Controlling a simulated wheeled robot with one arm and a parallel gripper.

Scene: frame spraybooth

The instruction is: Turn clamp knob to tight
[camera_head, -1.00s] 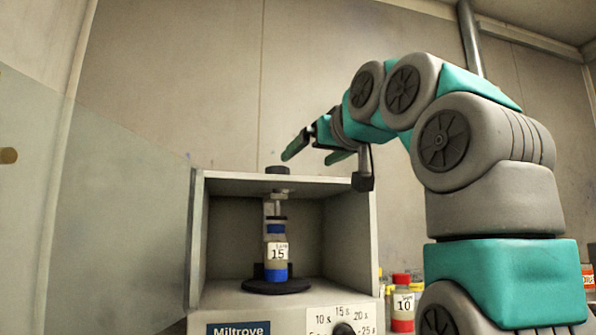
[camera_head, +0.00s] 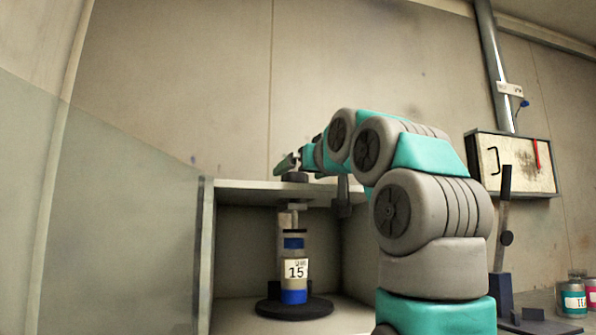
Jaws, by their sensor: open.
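The dark clamp knob (camera_head: 295,177) sits on top of the open grey cabinet (camera_head: 255,187). Below it, a clamp stem (camera_head: 293,212) reaches down inside to a bottle (camera_head: 294,283) labelled 15, with blue bands. The bottle stands upright on a round black base (camera_head: 270,308). My gripper (camera_head: 288,165) is at the knob, just above it or level with it, with its jaws open. The fingers look small and partly overlap, so I cannot tell whether they touch the knob or straddle it. Any tight mark on the knob is too small to see.
A clear panel (camera_head: 130,220) stands open at the cabinet's left. On the right, a wall box (camera_head: 515,163) hangs below a pipe. A dark upright stand (camera_head: 502,235) and small jars (camera_head: 572,297) stand below it. Free air lies above the cabinet.

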